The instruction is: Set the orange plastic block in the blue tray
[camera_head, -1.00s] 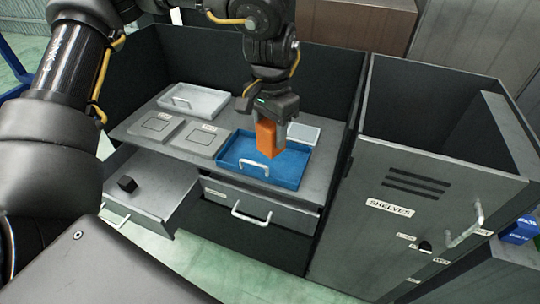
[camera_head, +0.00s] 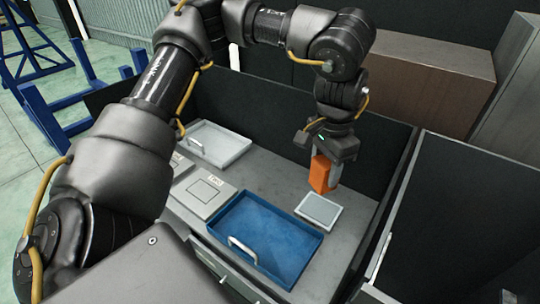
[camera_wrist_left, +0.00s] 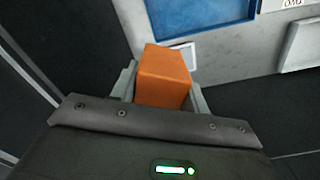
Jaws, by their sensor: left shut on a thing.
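The orange plastic block (camera_head: 321,174) is held in my left gripper (camera_head: 328,180), which is shut on it. The block also shows between the fingers in the left wrist view (camera_wrist_left: 165,75). The gripper and block hang above the work surface, near a small light grey square plate (camera_head: 318,211). The blue tray (camera_head: 262,236) lies to the lower left of the gripper in the head view and looks empty. A corner of the tray shows at the top of the left wrist view (camera_wrist_left: 205,17). My right gripper is not in view.
A light grey tray (camera_head: 213,146) with a handle stands at the back left. Flat grey labelled plates (camera_head: 204,196) lie left of the blue tray. Dark walls (camera_head: 385,160) rise behind and to the right. Brown boxes (camera_head: 432,95) stand behind them.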

